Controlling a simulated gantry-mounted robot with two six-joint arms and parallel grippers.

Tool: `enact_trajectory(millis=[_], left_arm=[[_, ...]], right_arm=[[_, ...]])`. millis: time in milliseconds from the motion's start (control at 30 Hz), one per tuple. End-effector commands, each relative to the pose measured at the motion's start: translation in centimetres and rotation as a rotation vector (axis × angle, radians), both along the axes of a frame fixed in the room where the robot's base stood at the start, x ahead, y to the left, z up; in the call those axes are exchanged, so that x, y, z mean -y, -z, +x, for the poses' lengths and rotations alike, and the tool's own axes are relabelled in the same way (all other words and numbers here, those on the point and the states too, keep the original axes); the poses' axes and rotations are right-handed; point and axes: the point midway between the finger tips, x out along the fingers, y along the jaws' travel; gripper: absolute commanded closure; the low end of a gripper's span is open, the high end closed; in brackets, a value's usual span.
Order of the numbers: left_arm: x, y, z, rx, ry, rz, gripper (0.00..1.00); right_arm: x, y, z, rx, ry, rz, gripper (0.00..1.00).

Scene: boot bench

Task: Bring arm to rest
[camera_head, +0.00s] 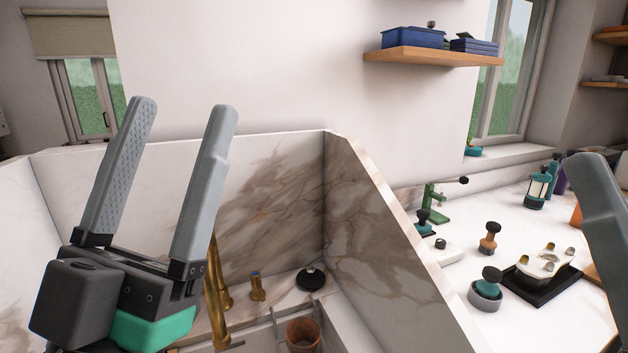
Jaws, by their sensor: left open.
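My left gripper (184,106) is raised at the left of the head view, in front of the marble splashback. Its two grey fingers point up and stand well apart, with nothing between them. Its body is dark grey with a green part below. At the right edge, one grey finger of my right gripper (600,205) shows over the white counter. The rest of that gripper is cut off by the frame, so its opening cannot be seen.
A marble-walled sink corner (275,190) holds a brass tap (216,300) and a terracotta pot (303,335). The white counter (545,320) at right carries a green tool (432,200), a brush (489,238), a black tray (517,291) and a lantern (537,188). A wooden shelf (425,56) hangs above.

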Motion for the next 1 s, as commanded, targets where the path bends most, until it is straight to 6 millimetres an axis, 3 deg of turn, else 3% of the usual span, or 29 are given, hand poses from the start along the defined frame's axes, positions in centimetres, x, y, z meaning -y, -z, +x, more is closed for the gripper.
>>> enact_trajectory(millis=[267,300,567,800,900,1000], left_arm=[[-8.7,2.1,-5.9,-0.173,-0.197,-0.069,0.28],[-8.5,-0.5,-5.6,-0.180,-0.192,-0.070,0.28],[-8.3,-9.1,-5.5,-0.180,-0.187,-0.065,0.28],[-8.3,-19.3,-5.5,-0.179,-0.186,-0.064,0.28],[-8.3,-21.6,-5.4,-0.180,-0.186,-0.064,0.28],[-8.2,-22.4,-5.4,-0.180,-0.186,-0.063,0.28]], right_arm=[[0.0,0.0,0.0,0.000,0.000,0.000,0.50],[0.0,-2.5,0.1,-0.002,0.000,0.000,0.50],[0.0,-11.2,0.0,0.001,0.000,0.000,0.50],[0.0,-21.4,0.0,0.001,0.000,0.000,0.50],[0.0,-23.7,0.0,0.001,0.000,0.000,0.50],[0.0,-24.5,0.0,0.000,0.000,0.000,0.50]])
